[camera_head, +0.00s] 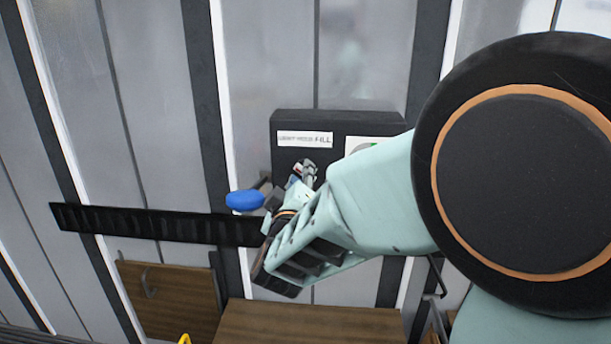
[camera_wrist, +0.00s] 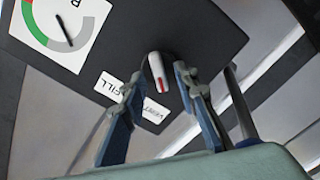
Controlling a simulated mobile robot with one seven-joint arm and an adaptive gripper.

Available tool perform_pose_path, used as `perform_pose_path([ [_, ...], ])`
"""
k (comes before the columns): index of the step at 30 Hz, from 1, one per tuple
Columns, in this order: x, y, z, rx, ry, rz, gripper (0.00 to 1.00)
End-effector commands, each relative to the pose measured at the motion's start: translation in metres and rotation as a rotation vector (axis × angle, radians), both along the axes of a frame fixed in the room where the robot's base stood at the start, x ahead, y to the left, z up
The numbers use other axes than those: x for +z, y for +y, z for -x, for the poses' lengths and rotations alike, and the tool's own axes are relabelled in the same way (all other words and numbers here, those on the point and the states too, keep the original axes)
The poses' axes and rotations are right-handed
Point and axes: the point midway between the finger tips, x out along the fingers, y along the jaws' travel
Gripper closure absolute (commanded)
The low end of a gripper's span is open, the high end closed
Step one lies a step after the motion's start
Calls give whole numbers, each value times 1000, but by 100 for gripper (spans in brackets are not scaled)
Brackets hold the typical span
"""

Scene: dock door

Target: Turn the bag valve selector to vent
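The bag valve selector is a pale knob (camera_wrist: 157,70) with a red mark at its lower end, on a dark panel (camera_wrist: 200,35) in the wrist view. The red mark points down in that picture, toward the label's VENT end. A white label (camera_wrist: 108,84) with VENT and FILL is partly covered by a finger. My gripper (camera_wrist: 158,76) is open, with a fingertip on either side of the knob; I cannot tell whether they touch it.
A round gauge (camera_wrist: 62,22) is on the panel, partly hidden by my arm in the head view. A blue handle (camera_head: 245,200) sticks out left of my gripper. A black rail (camera_head: 150,224) runs across the wall, above a wooden board (camera_head: 170,298) and wooden top (camera_head: 310,322).

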Motion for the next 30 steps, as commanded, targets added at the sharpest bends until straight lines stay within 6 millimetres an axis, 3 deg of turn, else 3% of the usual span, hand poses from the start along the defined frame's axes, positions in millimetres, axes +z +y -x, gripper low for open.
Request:
perform_pose_path([
  [9,1,3,50,4,-2,1,72],
  [15,1,3,70,2,-1,0,72],
  [26,0,1,71,-4,-2,-1,72],
  [29,-2,-15,57,-48,-8,-14,72],
  [30,-2,-29,47,-83,-13,-25,72],
])
